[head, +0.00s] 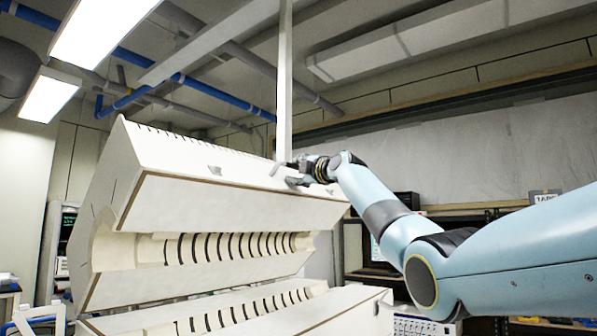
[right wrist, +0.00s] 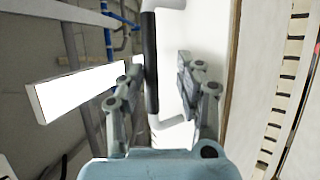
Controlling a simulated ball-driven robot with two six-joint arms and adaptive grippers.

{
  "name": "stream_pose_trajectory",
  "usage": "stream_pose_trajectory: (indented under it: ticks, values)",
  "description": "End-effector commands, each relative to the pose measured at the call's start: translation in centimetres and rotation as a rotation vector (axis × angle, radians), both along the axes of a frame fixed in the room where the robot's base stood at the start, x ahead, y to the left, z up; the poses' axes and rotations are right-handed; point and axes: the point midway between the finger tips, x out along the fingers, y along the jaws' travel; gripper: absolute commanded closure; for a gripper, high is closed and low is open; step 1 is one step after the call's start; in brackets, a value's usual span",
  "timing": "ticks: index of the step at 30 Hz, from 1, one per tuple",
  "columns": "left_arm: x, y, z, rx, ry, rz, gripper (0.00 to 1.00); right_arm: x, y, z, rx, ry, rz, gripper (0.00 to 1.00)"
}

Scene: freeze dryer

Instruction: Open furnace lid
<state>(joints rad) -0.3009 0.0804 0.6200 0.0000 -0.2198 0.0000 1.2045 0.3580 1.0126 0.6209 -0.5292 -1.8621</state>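The furnace lid (head: 215,200) is a large white half-shell, tilted up and standing open above the furnace's lower half (head: 345,312). Dark coil grooves line the inside of both halves. My right gripper (head: 298,174) is at the upper right edge of the lid. In the right wrist view, a dark handle bar (right wrist: 151,60) on white brackets runs between the two fingers of my right gripper (right wrist: 160,75). The fingers are apart, with a visible gap between the bar and the right-hand finger. My left gripper is not in view.
A thin white vertical post (head: 284,80) hangs from the ceiling beam close behind my right gripper. Shelves with equipment (head: 408,200) stand behind my right arm. A monitor (head: 68,225) is at the far left. Open air lies above the lid.

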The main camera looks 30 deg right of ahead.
Motion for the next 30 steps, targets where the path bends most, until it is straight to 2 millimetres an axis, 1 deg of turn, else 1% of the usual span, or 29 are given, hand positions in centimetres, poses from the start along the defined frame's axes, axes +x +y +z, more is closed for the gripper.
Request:
stream_pose_trajectory:
  ticks: [1,5,8,11,18,22,26,30]
  values:
    - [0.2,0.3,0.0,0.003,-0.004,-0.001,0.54,0.0,0.0,0.0,0.000,0.000,0.000,0.65]
    - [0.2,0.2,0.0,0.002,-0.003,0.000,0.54,-0.6,-0.1,-0.2,-0.001,0.001,0.000,0.65]
    - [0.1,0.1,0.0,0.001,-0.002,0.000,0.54,-1.7,-0.1,-0.5,-0.004,0.001,-0.002,0.65]
    - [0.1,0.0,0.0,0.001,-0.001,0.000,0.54,-3.4,0.0,-0.8,-0.005,0.001,-0.002,0.65]
    - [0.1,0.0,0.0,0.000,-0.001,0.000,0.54,-8.1,-0.1,-1.6,-0.005,0.000,-0.003,0.65]
    - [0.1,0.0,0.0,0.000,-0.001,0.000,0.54,-10.2,-0.1,-1.9,-0.004,0.000,-0.003,0.65]
    - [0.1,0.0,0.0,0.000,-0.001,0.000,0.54,-11.4,-0.1,-2.1,-0.003,0.000,-0.002,0.65]
    - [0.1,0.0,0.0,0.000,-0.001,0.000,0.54,-11.8,0.0,-2.1,-0.001,0.001,-0.001,0.65]
